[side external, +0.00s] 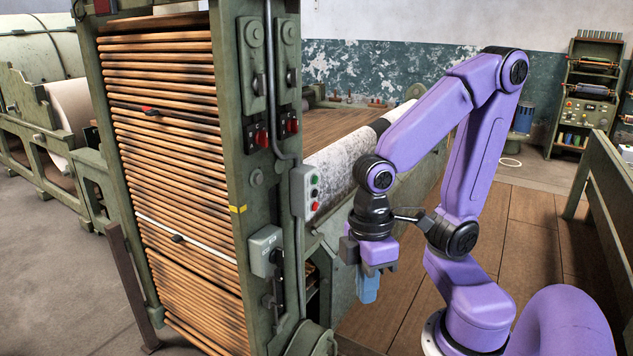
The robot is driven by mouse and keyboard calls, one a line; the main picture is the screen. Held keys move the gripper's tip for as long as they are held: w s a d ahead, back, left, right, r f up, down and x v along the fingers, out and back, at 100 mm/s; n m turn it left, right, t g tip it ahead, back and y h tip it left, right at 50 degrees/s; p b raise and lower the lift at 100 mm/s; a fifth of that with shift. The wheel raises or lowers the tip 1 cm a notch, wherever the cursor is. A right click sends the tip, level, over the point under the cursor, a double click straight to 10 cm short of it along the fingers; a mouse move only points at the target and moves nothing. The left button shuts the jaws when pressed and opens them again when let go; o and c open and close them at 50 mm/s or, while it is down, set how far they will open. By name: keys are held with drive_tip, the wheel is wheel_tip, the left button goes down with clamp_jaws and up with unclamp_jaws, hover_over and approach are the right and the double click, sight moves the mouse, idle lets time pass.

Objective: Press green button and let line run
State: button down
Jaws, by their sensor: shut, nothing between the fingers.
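A pale grey-green control box (300,193) is fixed to the near post of the tall green machine. On its right face, a green button (314,180) is at the top, a dark one is in the middle, and a red button (315,206) is at the bottom. My gripper (367,290) points down with its blue fingers together and nothing between them. It hangs to the right of the control box and lower in the picture, apart from it. Whether the line is running cannot be told from this single picture.
The machine holds a tall stack of wooden rods (170,150). Red switches (262,138) sit higher on its post, and a grey lever box (266,250) sits lower. A speckled roll (340,165) lies behind the control box. A green rail (610,190) stands at right.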

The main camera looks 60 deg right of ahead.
sight(315, 180)
drive_tip(key=w+d+f+m+t+y, duration=0.1)
drive_tip(key=w+d+m+y, duration=0.1)
drive_tip(key=w+d+m, duration=0.35)
drive_tip(key=w+d+m+y, duration=0.2)
drive_tip(key=w+m, duration=0.6)
drive_tip(key=m, duration=0.1)
drive_tip(key=w+d+f+m+t+y, duration=0.1)
drive_tip(key=w+d+m, duration=0.3)
drive_tip(key=w+m, duration=0.25)
drive_tip(key=w+d+f+m+t+h, duration=0.1)
drive_tip(key=d+m+t, duration=0.6)
drive_tip(key=d+m, duration=1)
drive_tip(key=d+f+h, duration=0.1)
drive_tip(key=d, duration=1.1)
drive_tip(key=shift+m+t+h, duration=0.3)
drive_tip(key=shift+m, duration=0.1)
drive_tip(key=shift+w, duration=0.2)
drive_tip(key=w, duration=0.8)
drive_tip(key=shift+w, duration=0.25)
drive_tip(key=shift+w, duration=0.2)
drive_tip(key=shift+w, duration=0.25)
